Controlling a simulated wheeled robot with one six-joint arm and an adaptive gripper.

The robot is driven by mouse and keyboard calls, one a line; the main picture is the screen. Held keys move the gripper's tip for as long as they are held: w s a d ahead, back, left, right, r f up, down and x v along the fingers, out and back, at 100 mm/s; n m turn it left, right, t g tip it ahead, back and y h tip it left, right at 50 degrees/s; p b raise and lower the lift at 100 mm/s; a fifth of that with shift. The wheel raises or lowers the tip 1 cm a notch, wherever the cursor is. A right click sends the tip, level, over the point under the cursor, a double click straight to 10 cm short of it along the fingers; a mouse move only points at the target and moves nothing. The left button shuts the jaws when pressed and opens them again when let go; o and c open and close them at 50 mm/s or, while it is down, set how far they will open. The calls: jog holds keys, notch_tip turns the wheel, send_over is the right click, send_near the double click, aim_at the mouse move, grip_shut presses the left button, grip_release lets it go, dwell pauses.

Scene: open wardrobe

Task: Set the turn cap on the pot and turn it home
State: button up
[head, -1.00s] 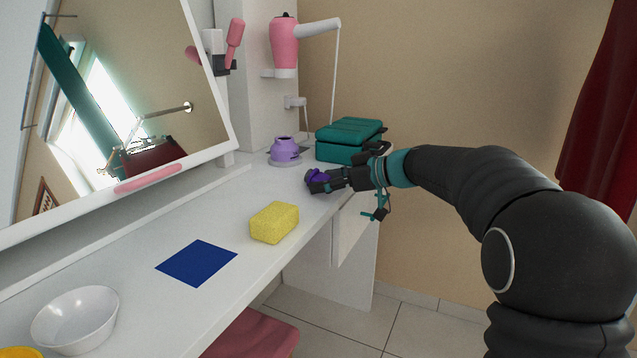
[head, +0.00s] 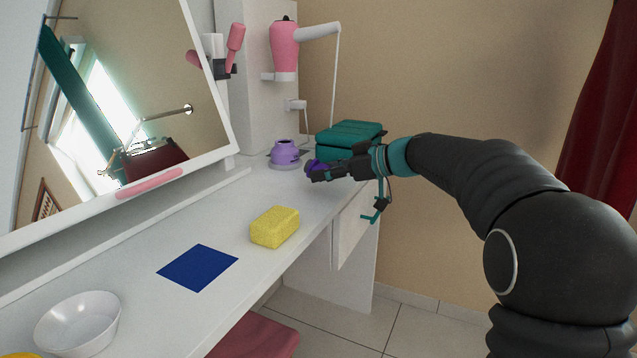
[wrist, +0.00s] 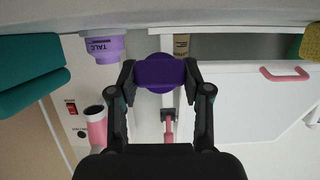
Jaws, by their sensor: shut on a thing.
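The turn cap (wrist: 160,73) is dark purple and is held between the fingers of my gripper (wrist: 160,88). In the head view the cap (head: 313,165) shows at the tips of my gripper (head: 318,172), raised a little above the table. The pot (head: 286,151) is light purple with an open neck and stands on a round pale base at the back of the table. The cap is apart from the pot, to its right and nearer. In the wrist view the pot (wrist: 102,48) carries a "TALC" label and lies left of the cap.
A teal case (head: 345,136) stands behind my gripper, close to the pot. A yellow sponge (head: 274,227), a blue mat (head: 198,267) and a white bowl (head: 78,322) are nearer on the table. A mirror (head: 120,90) leans at the left. A pink hair dryer (head: 284,52) hangs above.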

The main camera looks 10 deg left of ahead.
jog(key=shift+r+p, duration=0.5)
jog(key=shift+r, duration=1.35)
jog(key=shift+r, duration=0.1)
jog(key=shift+r+p, duration=1.05)
jog(key=shift+r, duration=1.35)
jog(key=shift+f+b, duration=1.1)
jog(key=shift+f, duration=1.45)
jog(key=shift+r, duration=0.1)
